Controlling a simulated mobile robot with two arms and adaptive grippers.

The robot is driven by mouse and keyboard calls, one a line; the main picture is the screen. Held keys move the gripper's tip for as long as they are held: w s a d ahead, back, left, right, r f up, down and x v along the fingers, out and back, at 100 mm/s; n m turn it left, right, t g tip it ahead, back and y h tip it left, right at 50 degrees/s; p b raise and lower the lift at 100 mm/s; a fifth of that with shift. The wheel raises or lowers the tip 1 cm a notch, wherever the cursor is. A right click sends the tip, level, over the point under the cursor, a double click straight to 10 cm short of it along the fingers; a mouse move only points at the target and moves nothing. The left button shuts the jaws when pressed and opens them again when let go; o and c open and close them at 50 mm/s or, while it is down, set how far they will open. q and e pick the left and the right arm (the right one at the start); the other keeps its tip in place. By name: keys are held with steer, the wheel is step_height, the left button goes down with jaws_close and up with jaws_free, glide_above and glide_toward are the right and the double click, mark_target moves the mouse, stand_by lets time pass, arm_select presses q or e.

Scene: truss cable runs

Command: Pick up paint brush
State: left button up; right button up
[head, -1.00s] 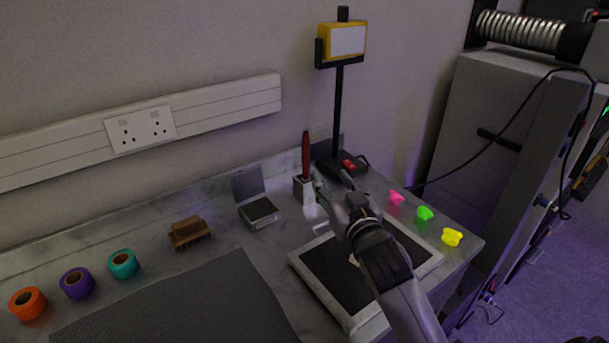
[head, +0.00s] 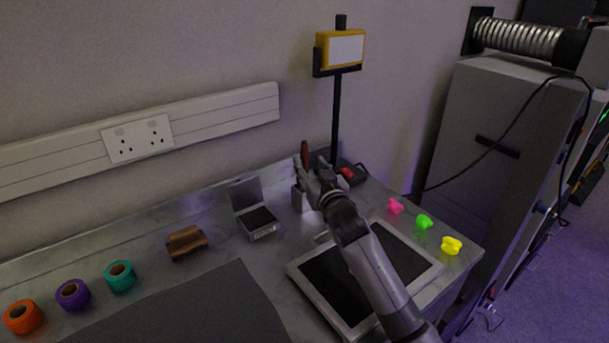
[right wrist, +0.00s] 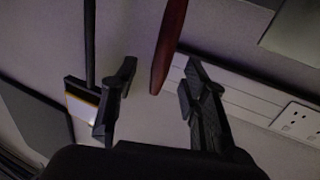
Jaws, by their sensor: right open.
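The paint brush (head: 304,152) has a dark red handle and stands upright in a small light holder (head: 299,198) near the back of the bench. Its lower part is hidden. My right gripper (head: 313,172) is at the brush, just in front and to the right of it. In the right wrist view the red handle (right wrist: 168,48) shows between the two spread fingers of my right gripper (right wrist: 158,78), with gaps on both sides. The gripper is open and empty. My left gripper is not in view.
A black pole with a yellow box (head: 340,49) rises just behind the brush. An open small case (head: 258,222) and a brown brush-like block (head: 186,242) stand to the left. Tape rolls (head: 72,294) and a dark mat (head: 190,315) lie further left. A framed dark pad (head: 310,290) lies under my right arm.

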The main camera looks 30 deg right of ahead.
mark_target(306, 160)
steer(key=w, duration=0.4)
steer(key=shift+w+d+f+p, duration=0.2)
steer(key=shift+w+d+p, duration=0.1)
steer(key=shift+w+p, duration=0.1)
jaws_close()
